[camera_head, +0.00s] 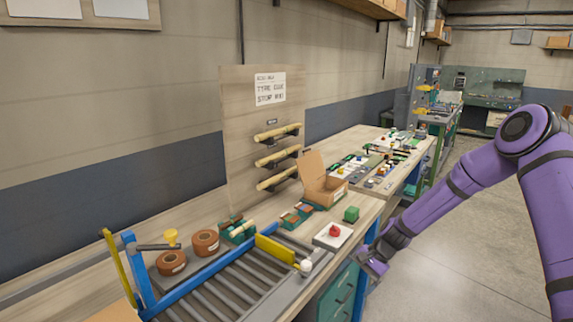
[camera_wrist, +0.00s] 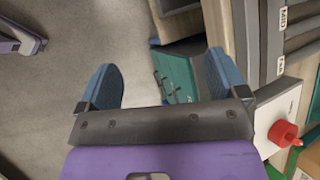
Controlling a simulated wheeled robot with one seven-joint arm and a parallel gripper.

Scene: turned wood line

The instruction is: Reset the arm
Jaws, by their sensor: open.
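My purple arm reaches in from the right in the head view. My gripper (camera_head: 371,264) hangs beside the front edge of the workbench (camera_head: 372,206), over the aisle floor. In the wrist view my gripper (camera_wrist: 162,82) shows two blue fingers spread wide apart, with nothing between them. Beyond the fingers are the grey floor and a teal drawer unit (camera_wrist: 180,82) under the bench. The gripper appears clear of the bench, though the exact gap cannot be told.
A roller conveyor (camera_head: 232,288) and open cardboard box (camera_head: 325,190) are farther left. The aisle floor (camera_head: 470,235) is free.

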